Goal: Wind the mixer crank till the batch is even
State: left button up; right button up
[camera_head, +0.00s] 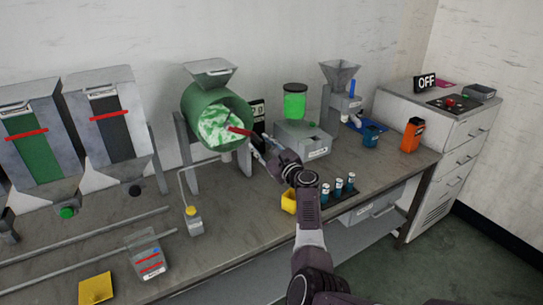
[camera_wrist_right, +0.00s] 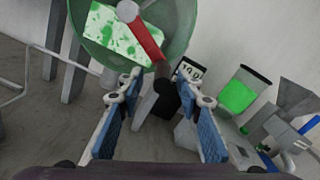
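The mixer is a green drum (camera_head: 187,103) tilted on a grey stand, with a hopper above it. Its batch (camera_head: 215,125) is white with green blotches, so the colour is patchy. The red crank arm (camera_head: 239,130) runs from the hub at the drum mouth towards the lower right; it also shows in the right wrist view (camera_wrist_right: 147,40). My right gripper (camera_head: 259,147) is at the crank's outer end. In the wrist view its blue-padded fingers (camera_wrist_right: 158,84) stand apart, with the dark crank handle (camera_wrist_right: 166,98) between them and gaps visible on both sides. My left gripper is out of view.
A small dark display (camera_head: 257,110) stands behind the crank. A machine with a green jar (camera_head: 294,103) is to the right. A yellow bin (camera_head: 289,202) and several small vials (camera_head: 338,187) are near my right arm. A labelled cup (camera_head: 147,254) stands front left.

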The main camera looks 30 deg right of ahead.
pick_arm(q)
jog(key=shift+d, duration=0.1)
pick_arm(e)
jog(key=s, duration=1)
jog(key=shift+s, duration=0.2)
dwell(0.5)
